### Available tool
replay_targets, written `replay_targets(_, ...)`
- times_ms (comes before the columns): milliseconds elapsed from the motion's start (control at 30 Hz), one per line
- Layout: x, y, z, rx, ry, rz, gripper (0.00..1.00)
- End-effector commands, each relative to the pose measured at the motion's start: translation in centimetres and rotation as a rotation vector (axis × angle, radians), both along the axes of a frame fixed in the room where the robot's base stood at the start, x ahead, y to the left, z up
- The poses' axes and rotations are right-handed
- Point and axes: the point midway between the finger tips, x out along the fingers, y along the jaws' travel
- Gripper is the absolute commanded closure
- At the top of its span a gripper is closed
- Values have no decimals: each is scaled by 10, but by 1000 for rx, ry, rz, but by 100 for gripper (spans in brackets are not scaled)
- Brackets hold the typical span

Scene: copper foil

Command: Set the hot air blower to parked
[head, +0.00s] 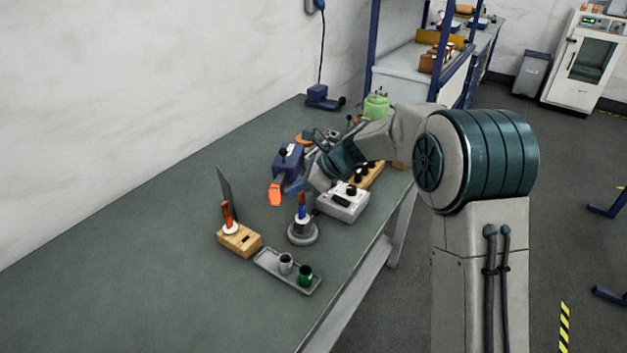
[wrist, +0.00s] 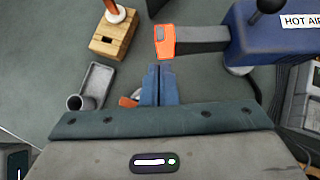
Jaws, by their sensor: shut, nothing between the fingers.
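The hot air blower (head: 289,158) is a blue box with a black knob on top, on the bench in the head view. A grey arm runs from it to an orange end (head: 275,194). In the wrist view the blower body (wrist: 262,38) is at the upper right, with a partly cut-off "HOT AIR" label; its orange end (wrist: 164,42) is at the top centre. My gripper (wrist: 159,67) has its blue fingers together and empty, with their tips just below the orange end in the picture. I cannot tell whether they touch it. In the head view my arm partly hides the area right of the blower.
A wooden block (head: 239,240) holds an orange-handled tool. A grey tray (head: 268,268) carries two cups. A round grey stand (head: 302,236) and a white-topped box (head: 343,203) are close to my gripper. The bench's left and near part is clear.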

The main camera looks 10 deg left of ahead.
Motion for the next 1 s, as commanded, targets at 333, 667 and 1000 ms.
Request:
replay_targets(333,0,19,0,-1,0,-1,100)
replay_targets(667,-1,25,2,-1,1,1,100)
replay_targets(1000,-4,40,0,-1,-1,-1,100)
